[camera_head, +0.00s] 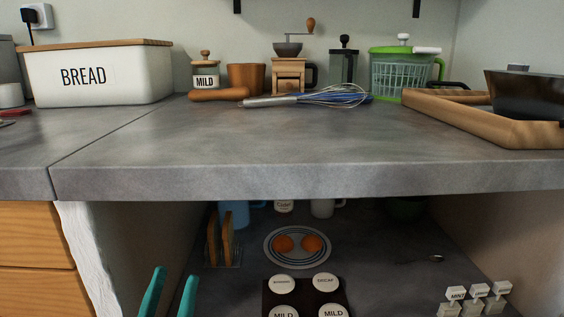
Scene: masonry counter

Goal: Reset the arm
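My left gripper (170,296) shows at the bottom left as two teal fingers pointing up. The fingers stand apart with nothing visible between them, in front of the open shelf space under the counter. The rest of my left arm is below the frame. My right gripper and arm are not in the picture.
The grey counter (300,150) has a clear middle; a bread bin (98,78), whisk (310,98) and wooden tray (480,122) stand around it. On the lower shelf are a toast rack (222,245), a plate (298,262) and round-lidded jars (325,282). Wooden drawers (32,245) are left.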

